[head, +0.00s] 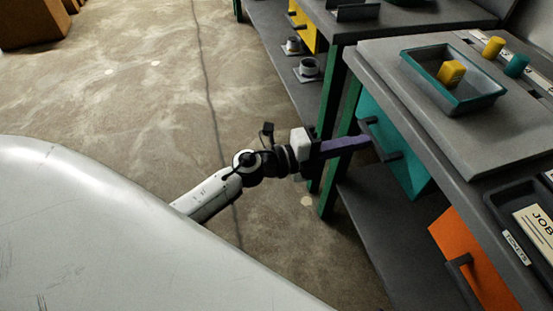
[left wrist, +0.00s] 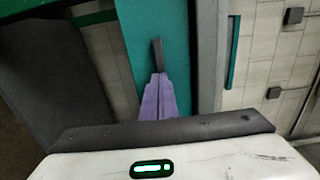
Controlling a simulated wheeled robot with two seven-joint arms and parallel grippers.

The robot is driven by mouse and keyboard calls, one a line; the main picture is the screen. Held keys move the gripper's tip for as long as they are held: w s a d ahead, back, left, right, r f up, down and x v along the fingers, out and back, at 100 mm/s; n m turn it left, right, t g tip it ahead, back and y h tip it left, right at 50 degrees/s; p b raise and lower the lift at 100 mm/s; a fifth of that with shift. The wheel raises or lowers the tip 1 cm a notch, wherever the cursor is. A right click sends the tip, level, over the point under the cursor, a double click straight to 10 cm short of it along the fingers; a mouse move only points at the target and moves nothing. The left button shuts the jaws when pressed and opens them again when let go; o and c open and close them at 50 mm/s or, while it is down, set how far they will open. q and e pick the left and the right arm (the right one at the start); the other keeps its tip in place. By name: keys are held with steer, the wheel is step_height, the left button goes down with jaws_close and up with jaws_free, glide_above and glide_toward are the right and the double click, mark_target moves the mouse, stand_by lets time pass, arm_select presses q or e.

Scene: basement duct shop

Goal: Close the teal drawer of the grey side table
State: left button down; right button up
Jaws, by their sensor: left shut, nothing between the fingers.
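The grey side table (head: 365,62) stands at the right of the head view. Its teal drawer (head: 412,172) sits under the top's near edge and has a dark bar handle (head: 383,139). How far the drawer stands out is hard to tell. My left gripper (head: 368,141) is shut and empty, its purple fingers pointing at the drawer front beside the handle. In the left wrist view the shut fingers (left wrist: 158,80) reach the near end of the handle (left wrist: 157,53) on the teal front (left wrist: 137,40). I cannot tell whether they touch. My right gripper is out of view.
An orange drawer (head: 467,250) with a dark handle is nearer me. On the top are a teal-rimmed tray (head: 424,87) holding a yellow block (head: 451,73), and a dark tray (head: 500,207). A lower shelf (head: 385,235) lies below.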

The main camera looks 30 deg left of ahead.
arm_select(q)
steer(key=shift+w+d+r, duration=0.15)
steer(key=shift+r, duration=0.05)
steer(key=s+a+n+t+y+p, duration=0.3)
steer(key=s+a+n+y, duration=0.2)
steer(key=s+a+n, duration=0.45)
steer(key=s+d+f+n+g+y+p, duration=0.1)
steer(key=s+f+n+g+y+p, duration=0.1)
steer(key=s+f+n+g, duration=0.2)
steer(key=s+d+f+n+g+y+p, duration=0.2)
steer(key=s+f+n+g, duration=0.1)
steer(key=s+f+n, duration=0.7)
steer(key=shift+s+d+f+n+g, duration=0.25)
steer(key=shift+s+f+n+g, duration=0.1)
steer(key=shift+s+g, duration=0.1)
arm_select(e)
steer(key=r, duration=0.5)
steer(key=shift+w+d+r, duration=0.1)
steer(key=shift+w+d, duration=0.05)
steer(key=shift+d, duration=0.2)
